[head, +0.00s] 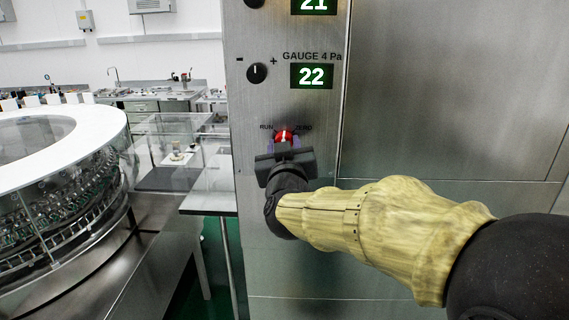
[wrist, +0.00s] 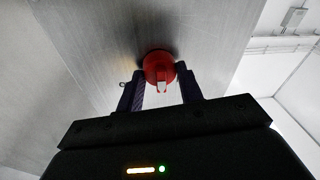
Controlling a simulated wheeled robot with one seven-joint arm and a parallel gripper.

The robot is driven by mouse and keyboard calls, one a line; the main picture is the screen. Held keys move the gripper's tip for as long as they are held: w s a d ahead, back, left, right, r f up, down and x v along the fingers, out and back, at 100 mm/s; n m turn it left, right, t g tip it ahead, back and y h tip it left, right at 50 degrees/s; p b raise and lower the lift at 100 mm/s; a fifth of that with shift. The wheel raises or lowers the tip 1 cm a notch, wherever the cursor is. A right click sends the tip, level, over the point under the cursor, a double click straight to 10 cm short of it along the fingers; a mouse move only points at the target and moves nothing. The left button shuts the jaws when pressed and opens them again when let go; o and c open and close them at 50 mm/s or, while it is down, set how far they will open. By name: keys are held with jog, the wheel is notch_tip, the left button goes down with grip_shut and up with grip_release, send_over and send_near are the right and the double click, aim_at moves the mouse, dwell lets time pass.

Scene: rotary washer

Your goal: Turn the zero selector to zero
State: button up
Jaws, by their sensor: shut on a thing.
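The zero selector is a red round knob (head: 284,135) on the steel panel, between the labels RUN on its left and ZERO on its right. Its pale pointer mark looks close to upright in the head view. In the wrist view the red knob (wrist: 159,68) shows with its light mark facing down toward my gripper. My gripper (head: 284,146) is at the panel, its two dark fingers (wrist: 163,88) on either side of the knob and shut on it. The fingers hide part of the knob's lower sides.
Above the selector are a black GAUGE 4 knob (head: 257,73) and a green display (head: 312,76) reading 22. A round glass-sided washer (head: 60,185) stands at the left. A small steel table (head: 209,202) is beside the panel. The panel right of my arm is bare.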

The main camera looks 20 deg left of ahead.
jog(key=m+b, duration=0.3)
jog(key=m, duration=0.2)
jog(key=m+h+b, duration=0.1)
jog(key=m+b, duration=0.2)
jog(key=m, duration=0.2)
jog(key=shift+f+t+b, duration=0.2)
jog(key=shift+t+b, duration=0.15)
jog(key=shift+t, duration=0.05)
jog(key=shift+h, duration=0.4)
jog(key=o, duration=1)
jog(key=shift+r, duration=0.1)
jog(key=b+v, duration=0.3)
jog(key=v, duration=1.4)
jog(key=shift+s+d+b, duration=0.1)
jog(key=shift+s+b, duration=0.1)
jog(key=shift+b, duration=0.1)
